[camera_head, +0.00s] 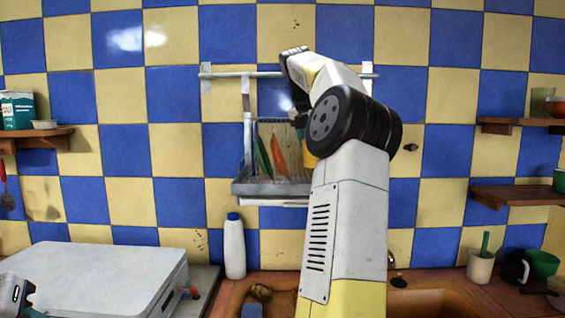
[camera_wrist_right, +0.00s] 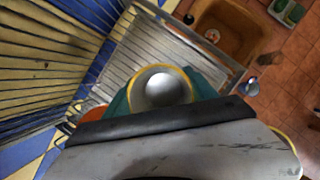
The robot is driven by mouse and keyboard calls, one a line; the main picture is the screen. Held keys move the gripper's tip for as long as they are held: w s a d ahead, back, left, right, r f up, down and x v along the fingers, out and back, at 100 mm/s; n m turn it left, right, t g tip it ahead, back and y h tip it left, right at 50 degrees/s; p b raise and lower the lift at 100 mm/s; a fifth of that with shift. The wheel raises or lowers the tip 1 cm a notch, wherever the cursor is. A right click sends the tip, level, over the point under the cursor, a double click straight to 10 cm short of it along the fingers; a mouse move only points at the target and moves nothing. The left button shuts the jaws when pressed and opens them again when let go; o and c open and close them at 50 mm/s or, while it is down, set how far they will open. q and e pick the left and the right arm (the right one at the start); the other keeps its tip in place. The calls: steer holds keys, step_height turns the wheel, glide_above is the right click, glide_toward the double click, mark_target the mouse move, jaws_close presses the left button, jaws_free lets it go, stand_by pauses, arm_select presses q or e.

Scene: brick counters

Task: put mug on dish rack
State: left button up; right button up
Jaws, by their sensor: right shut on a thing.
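The mug (camera_wrist_right: 160,86) has a yellow rim and a pale grey inside; the right wrist view looks into its opening. A small yellow part of what looks like the mug (camera_head: 309,158) shows beside my right arm in the head view. My right gripper (camera_head: 299,118) is at the wall-hung dish rack (camera_head: 268,188) and is shut on the mug, over the rack's right part. Its fingertips are mostly hidden. The metal bars of the rack (camera_wrist_right: 150,42) show behind the mug; I cannot tell if they touch. Part of my left gripper (camera_head: 17,296) shows at the lower left; its jaws are unclear.
A green plate (camera_head: 263,157) and an orange plate (camera_head: 280,156) stand in the rack, left of my right gripper. Shelves (camera_head: 512,196) are on the right wall. A sink (camera_wrist_right: 222,38) lies below.

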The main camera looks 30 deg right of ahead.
mark_target(312, 161)
steer(key=shift+w+a, duration=0.2)
steer(key=shift+w, duration=0.35)
steer(key=shift+w+a, duration=0.2)
steer(key=shift+w, duration=0.3)
steer(key=shift+f, duration=1.8)
steer(key=o, duration=1.3)
steer(key=shift+f, duration=0.1)
